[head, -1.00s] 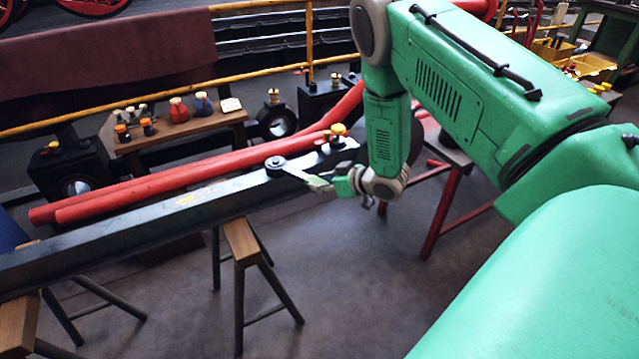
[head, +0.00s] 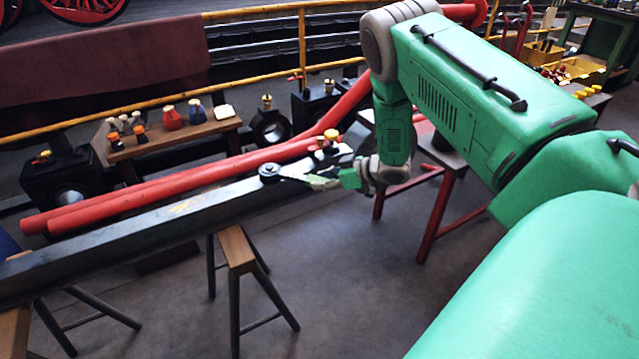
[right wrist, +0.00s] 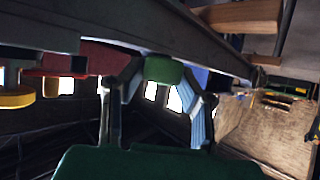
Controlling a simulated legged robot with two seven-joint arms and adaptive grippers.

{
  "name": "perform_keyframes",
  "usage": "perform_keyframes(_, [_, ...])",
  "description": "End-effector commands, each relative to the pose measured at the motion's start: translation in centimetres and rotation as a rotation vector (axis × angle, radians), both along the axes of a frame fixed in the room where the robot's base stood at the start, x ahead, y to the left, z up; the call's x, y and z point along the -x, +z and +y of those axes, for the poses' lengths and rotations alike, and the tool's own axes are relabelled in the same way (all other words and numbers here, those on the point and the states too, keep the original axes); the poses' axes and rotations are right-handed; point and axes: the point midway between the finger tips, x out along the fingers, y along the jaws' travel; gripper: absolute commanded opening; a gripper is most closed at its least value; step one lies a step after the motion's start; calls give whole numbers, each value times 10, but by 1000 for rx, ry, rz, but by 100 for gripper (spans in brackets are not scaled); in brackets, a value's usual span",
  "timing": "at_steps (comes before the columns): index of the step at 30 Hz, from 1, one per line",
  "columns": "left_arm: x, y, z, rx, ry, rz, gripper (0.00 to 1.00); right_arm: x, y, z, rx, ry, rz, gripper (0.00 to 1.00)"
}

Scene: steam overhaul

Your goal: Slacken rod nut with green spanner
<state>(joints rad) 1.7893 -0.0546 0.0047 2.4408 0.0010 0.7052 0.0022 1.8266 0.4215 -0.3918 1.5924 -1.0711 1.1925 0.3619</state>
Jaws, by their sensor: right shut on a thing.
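In the head view, the green spanner (head: 318,182) reaches from my right gripper to the dark rod nut (head: 269,172) on top of the long dark rod (head: 180,220). Its far end is at the nut; I cannot tell how fully it sits around it. My right gripper (head: 350,179) is shut on the spanner's handle end, just to the front right of the rod. In the right wrist view, the green handle (right wrist: 163,70) shows between the two fingers, below the grey rod. My left gripper is out of view.
Red pipes (head: 150,188) lie behind the rod. A wooden trestle (head: 237,247) is under the rod. Behind is a bench (head: 175,135) with small bottles. Floor at front centre is clear.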

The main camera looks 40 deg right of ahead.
Motion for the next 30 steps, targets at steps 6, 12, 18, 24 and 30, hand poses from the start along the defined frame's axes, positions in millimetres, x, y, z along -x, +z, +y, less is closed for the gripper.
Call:
perform_keyframes(6, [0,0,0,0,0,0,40,-3,3,1,-2,4,-8,0])
perform_keyframes(12, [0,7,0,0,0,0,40,0,5,8,-6,-37,-8,0])
perform_keyframes(18, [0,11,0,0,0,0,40,3,4,15,-4,-88,-7,0])
perform_keyframes(24, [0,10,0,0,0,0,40,4,2,15,-2,-87,-7,0])
perform_keyframes(30, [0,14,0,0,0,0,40,4,6,15,-3,-88,-5,0])
